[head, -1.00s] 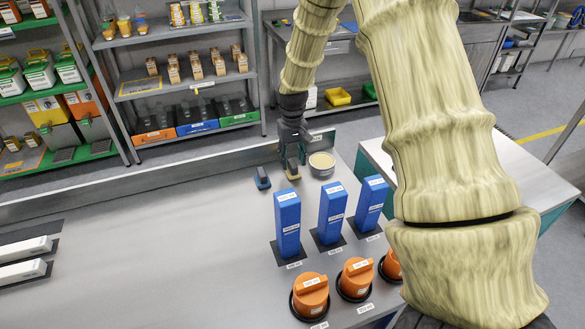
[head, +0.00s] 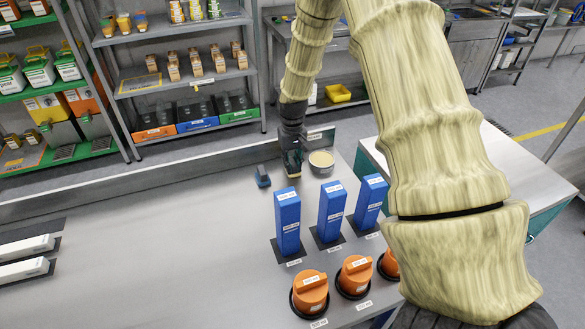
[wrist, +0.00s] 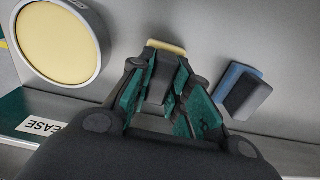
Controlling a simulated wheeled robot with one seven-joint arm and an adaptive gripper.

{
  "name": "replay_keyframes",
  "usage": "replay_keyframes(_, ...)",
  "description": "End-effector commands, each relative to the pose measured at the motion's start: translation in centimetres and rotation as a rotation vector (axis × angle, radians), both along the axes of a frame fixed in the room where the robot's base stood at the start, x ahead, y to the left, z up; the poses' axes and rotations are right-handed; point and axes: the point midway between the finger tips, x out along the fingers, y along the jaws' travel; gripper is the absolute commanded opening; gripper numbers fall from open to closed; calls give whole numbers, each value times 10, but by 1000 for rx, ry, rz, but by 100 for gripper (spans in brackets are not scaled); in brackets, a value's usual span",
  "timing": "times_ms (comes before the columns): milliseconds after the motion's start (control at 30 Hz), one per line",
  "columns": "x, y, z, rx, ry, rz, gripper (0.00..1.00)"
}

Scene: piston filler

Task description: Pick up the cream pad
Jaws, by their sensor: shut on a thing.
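The cream pad (wrist: 166,46) shows as a cream strip under a dark grey block between my fingertips in the wrist view. My gripper (wrist: 162,75) is shut on the dark block, with one green-lined finger on each side. In the head view the cream pad (head: 294,174) is a small pale patch just below my gripper (head: 293,163), at the far side of the steel worktop. Most of the pad is hidden by the fingers. I cannot tell whether it touches the worktop.
A round tin with a cream top (head: 321,159) stands close right of my gripper. A blue pad with a dark block (head: 262,177) lies close left. Several blue upright boxes (head: 330,213) and orange-capped pots (head: 355,276) stand nearer. The worktop's left middle is clear.

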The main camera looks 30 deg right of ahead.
Motion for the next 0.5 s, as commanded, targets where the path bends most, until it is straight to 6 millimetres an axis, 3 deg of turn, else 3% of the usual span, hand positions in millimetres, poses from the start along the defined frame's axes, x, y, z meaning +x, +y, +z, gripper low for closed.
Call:
replay_keyframes(267,0,0,3,0,0,0,0)
replay_keyframes(500,1,0,29,-1,-3,1,0)
